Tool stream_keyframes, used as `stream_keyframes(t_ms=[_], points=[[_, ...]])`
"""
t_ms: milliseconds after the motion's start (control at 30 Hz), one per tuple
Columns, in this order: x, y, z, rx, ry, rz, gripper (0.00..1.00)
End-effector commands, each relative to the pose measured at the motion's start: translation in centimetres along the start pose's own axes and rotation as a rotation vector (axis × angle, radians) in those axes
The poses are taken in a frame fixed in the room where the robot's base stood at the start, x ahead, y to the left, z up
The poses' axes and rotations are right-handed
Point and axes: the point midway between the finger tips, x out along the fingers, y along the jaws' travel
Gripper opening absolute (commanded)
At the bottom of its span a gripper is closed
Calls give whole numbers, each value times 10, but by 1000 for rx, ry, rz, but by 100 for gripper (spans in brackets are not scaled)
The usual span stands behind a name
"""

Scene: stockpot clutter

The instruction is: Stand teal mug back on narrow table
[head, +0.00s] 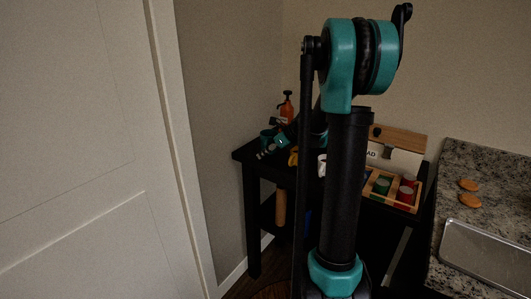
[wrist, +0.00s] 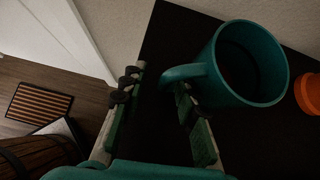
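The teal mug (wrist: 262,70) stands on the black narrow table (wrist: 175,30) in the wrist view, its dark opening facing up toward the camera. Its handle points left, toward the space between my fingers. My gripper (wrist: 157,98) is open, with a clear gap between its two fingers. The right finger is close beside the mug's handle and wall; I cannot tell if it touches. In the head view my gripper (head: 272,147) is at the left end of the narrow table (head: 250,157), and my arm hides much of that area.
An orange pump bottle (head: 286,108) stands behind my gripper. A wooden box with red and green compartments (head: 394,188) and a bread box (head: 395,150) are farther right. A granite counter (head: 485,185) holds cookies and a metal tray (head: 490,252). A striped mat (wrist: 42,103) lies on the floor.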

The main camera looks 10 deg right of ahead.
Motion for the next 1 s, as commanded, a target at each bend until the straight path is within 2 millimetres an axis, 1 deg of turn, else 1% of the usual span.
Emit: stream_keyframes(t_ms=[167,267,367,600,700,833,1000], points=[[-1,0,1,0,0,0,30],[-9,-1,2,2,0,-2,30],[-24,0,1,2,-1,-2,30],[-74,0,1,3,0,-2,30],[-92,0,1,2,0,-3,30],[-110,0,1,2,0,-1,30],[-120,0,2,0,0,-1,30]])
